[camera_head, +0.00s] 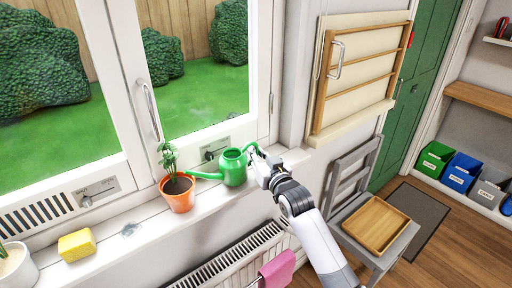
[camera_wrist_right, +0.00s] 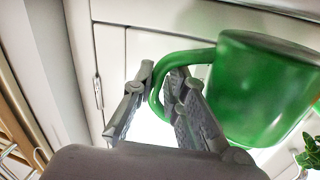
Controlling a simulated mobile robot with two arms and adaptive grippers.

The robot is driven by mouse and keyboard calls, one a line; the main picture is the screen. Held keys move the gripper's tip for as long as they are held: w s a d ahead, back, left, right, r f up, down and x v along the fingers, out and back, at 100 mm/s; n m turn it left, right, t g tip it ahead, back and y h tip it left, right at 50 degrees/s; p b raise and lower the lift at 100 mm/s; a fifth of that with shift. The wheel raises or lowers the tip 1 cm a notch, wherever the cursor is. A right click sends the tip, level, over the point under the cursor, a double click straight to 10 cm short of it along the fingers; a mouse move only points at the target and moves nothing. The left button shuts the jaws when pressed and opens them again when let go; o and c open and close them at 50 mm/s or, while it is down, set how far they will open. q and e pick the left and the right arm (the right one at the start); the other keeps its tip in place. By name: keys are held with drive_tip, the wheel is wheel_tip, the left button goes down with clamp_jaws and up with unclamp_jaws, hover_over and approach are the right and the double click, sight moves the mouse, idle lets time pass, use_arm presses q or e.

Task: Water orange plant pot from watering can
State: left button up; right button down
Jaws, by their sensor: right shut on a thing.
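An orange plant pot (camera_head: 178,196) with a small green plant stands on the white windowsill. A green watering can (camera_head: 233,168) is just right of it, its spout pointing left with the tip near the pot's rim; I cannot tell whether it touches the sill or water comes out. My right gripper (camera_head: 260,166) is shut on the can's handle, at the can's right side. The can (camera_wrist_right: 262,88) and its handle between the fingers of my right gripper (camera_wrist_right: 165,95) also show in the right wrist view. My left gripper is not in view.
A yellow sponge (camera_head: 76,245) and a white pot (camera_head: 17,268) are farther left on the sill (camera_head: 128,228). A window handle (camera_head: 151,110) rises behind the orange pot. A radiator (camera_head: 235,262) with a pink towel (camera_head: 278,269) is below. A grey chair (camera_head: 347,172) holds a wooden tray (camera_head: 376,224).

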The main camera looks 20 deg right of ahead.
drive_tip(key=shift+f, duration=0.15)
drive_tip(key=shift+s+r+p, duration=0.3)
drive_tip(key=shift+s+p, duration=0.05)
drive_tip(key=shift+p, duration=0.15)
drive_tip(key=s+d+r+p, duration=0.2)
drive_tip(key=s+r+p, duration=0.1)
drive_tip(key=s+p, duration=0.4)
drive_tip(key=shift+s+r, duration=0.25)
drive_tip(key=shift+s, duration=0.3)
drive_tip(key=shift+f, duration=0.1)
idle(0.8)
